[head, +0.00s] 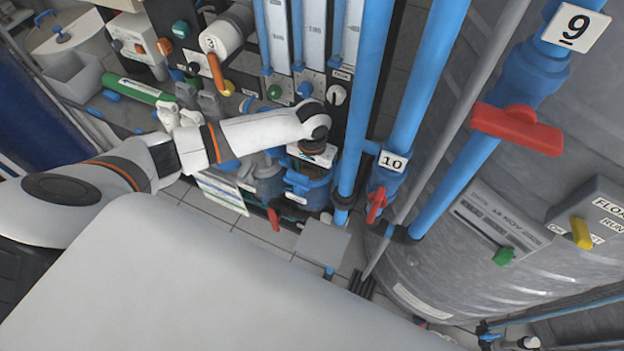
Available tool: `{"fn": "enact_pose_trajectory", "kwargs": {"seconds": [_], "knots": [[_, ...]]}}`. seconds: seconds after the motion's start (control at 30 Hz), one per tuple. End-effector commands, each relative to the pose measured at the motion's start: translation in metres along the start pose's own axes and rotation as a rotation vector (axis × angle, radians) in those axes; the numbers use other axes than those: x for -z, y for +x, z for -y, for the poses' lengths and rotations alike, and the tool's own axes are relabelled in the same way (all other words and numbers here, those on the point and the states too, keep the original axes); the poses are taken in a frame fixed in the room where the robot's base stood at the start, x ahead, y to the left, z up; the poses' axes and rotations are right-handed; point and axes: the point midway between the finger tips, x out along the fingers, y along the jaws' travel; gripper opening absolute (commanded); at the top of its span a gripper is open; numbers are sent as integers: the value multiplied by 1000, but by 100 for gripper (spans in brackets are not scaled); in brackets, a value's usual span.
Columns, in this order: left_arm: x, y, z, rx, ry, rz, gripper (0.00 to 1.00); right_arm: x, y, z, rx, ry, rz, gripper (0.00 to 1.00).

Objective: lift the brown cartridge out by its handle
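My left arm reaches in from the left, and its wrist is over the blue filter housing (308,190) low in the middle of the head view. My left gripper (312,156) is below the wrist, at the top of this housing. Its fingers are hidden or too small to make out, so I cannot tell whether it is open or holds anything. I cannot make out the brown cartridge or its handle; the wrist and gripper cover the top of the housing. My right gripper is not in view.
Blue vertical pipes (358,100) stand close to the right of the gripper. A red valve handle (376,204) by tag 10 (393,161) and a larger red handle (517,128) stick out. A grey tank (440,262) fills the right. A green cylinder (138,90) lies at left.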

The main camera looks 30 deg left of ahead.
Motion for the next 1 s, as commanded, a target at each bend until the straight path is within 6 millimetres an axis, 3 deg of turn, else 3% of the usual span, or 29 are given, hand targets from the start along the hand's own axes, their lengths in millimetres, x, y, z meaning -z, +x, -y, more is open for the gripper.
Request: {"fn": "enact_pose_trajectory", "kwargs": {"seconds": [0.37, 0.7, 1.0], "knots": [[-2, -10, 0, 2, -1, 4, 31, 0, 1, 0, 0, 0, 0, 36], [-1, -75, 0, 1, -1, 4, 31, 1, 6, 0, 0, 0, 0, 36], [-1, -110, 0, 1, -1, 1, 31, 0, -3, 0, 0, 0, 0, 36]]}}
